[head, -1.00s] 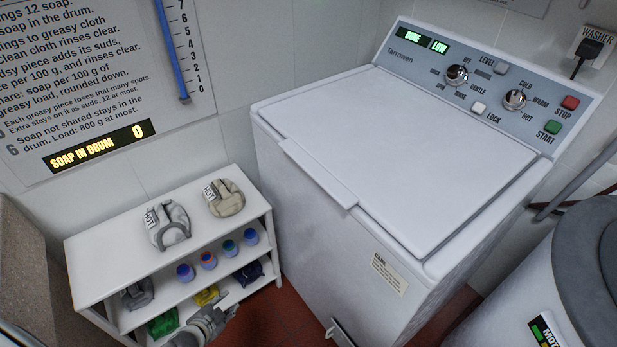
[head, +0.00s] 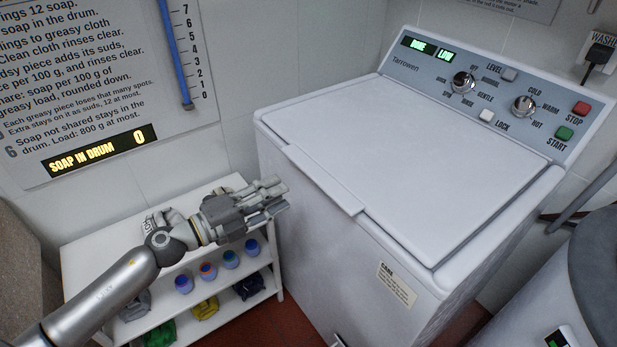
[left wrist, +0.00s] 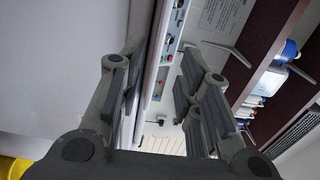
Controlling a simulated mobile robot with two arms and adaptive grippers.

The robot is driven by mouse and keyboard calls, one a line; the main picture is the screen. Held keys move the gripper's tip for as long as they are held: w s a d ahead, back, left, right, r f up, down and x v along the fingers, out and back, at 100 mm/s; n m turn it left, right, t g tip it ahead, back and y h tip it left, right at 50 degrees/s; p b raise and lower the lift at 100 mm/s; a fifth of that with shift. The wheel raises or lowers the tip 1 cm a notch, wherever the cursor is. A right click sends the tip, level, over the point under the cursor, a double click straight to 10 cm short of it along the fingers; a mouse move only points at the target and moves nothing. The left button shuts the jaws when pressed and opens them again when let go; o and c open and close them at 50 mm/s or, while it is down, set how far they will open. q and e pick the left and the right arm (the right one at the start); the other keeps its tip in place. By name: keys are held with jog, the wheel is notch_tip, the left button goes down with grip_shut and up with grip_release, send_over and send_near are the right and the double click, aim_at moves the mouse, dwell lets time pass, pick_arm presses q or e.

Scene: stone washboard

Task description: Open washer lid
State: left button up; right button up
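The washer (head: 330,250) is a white top-loader, and its wide white lid (head: 410,150) lies shut and flat on top. A raised handle lip (head: 322,180) runs along the lid's front-left edge. My left gripper (head: 280,196) is above the shelf, left of the lid's front-left edge and apart from it, pointing right towards the washer. In the left wrist view its fingers (left wrist: 160,95) are spread with nothing between them. The control panel (left wrist: 170,50) shows beyond them there. My right gripper is not in view.
A white shelf unit (head: 90,240) with cloth bundles and several small jars stands left of the washer. The washer's control panel (head: 440,75) is at the back. A round-topped white machine (head: 530,310) stands at the lower right. The lid's top is clear.

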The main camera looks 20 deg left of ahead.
aim_at(310, 178)
pick_arm(q)
jog(key=p+x, duration=0.1)
jog(key=x, duration=0.6)
jog(key=shift+w+d+r+p, duration=0.1)
jog(key=shift+w+p, duration=0.05)
jog(key=shift+p, duration=0.25)
jog(key=shift+x, duration=0.9)
jog(key=shift+c, duration=0.5)
grip_shut()
